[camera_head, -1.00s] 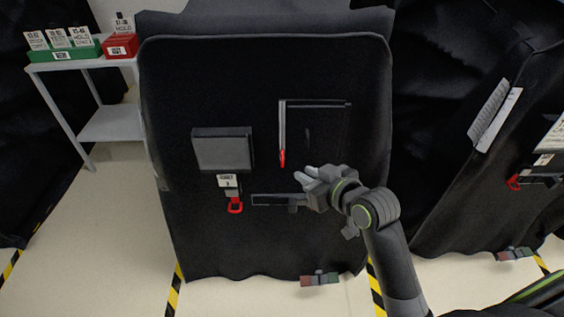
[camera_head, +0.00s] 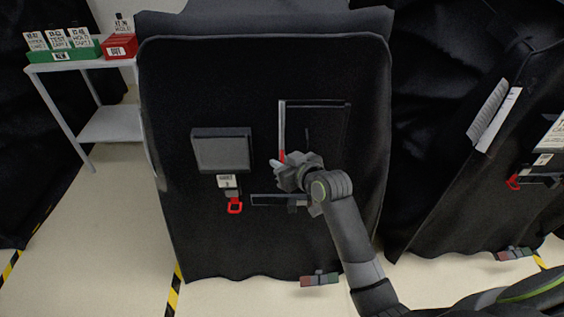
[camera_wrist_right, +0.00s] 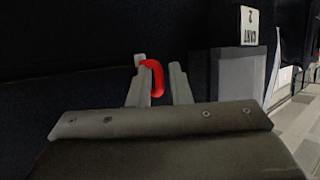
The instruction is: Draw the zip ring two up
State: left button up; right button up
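A red zip ring (camera_head: 282,157) hangs at the lower end of a silver vertical zip track (camera_head: 282,125) on the black cover (camera_head: 330,245) of the middle cart. My right gripper (camera_head: 277,168) is at this ring, with its fingers pointing left and partly hiding it. In the right wrist view the red ring (camera_wrist_right: 155,78) shows between the two fingertips of my right gripper (camera_wrist_right: 160,78), closer to the left finger. A gap shows by the right finger, so the gripper looks open around the ring. My left gripper is out of view.
A grey box (camera_head: 221,151) is on the cover, with a label (camera_head: 228,181) and a red loop (camera_head: 235,207) below. A dark bar (camera_head: 275,200) lies under my right wrist. Another covered cart (camera_head: 450,190) stands right; a white shelf (camera_head: 110,122) stands left.

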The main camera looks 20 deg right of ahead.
grip_shut()
jog(key=shift+r, duration=0.15)
notch_tip(320, 180, up, 14)
jog(key=p, duration=1.3)
jog(key=shift+p, duration=0.3)
grip_release()
